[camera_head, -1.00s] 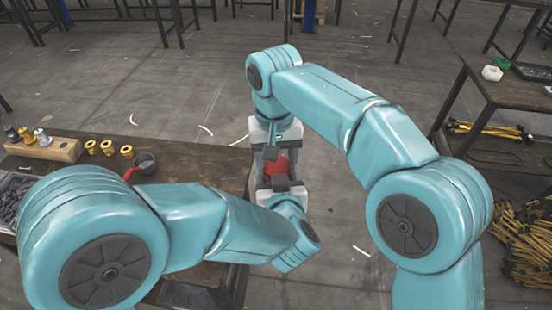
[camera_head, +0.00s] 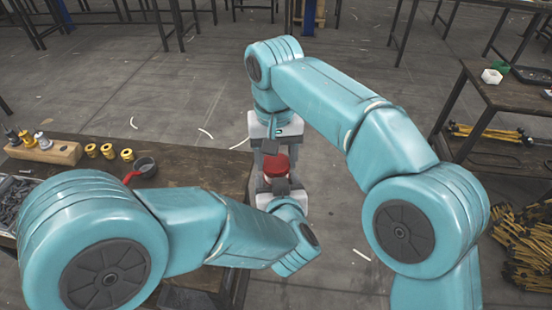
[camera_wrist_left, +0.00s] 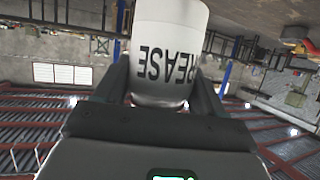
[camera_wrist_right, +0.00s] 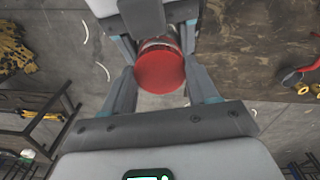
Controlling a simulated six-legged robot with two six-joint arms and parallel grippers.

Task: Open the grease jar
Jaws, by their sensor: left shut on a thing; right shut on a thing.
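The grease jar has a white body (camera_wrist_left: 168,45) with "GREASE" in dark letters and a round red lid (camera_wrist_right: 160,69). The left wrist view is upside down, so the lettering is inverted. My left gripper (camera_wrist_left: 160,72) is shut on the white body, one finger on each side. My right gripper (camera_wrist_right: 160,76) is shut on the red lid, with its fingers at the lid's sides. In the head view the lid (camera_head: 276,166) shows between the two grippers, with a pale band under its top. The grippers hide much of the jar, and I cannot tell whether lid and body are apart.
A shelf table (camera_head: 510,92) stands at the right. The jar is held over open floor beyond the bench's right edge.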

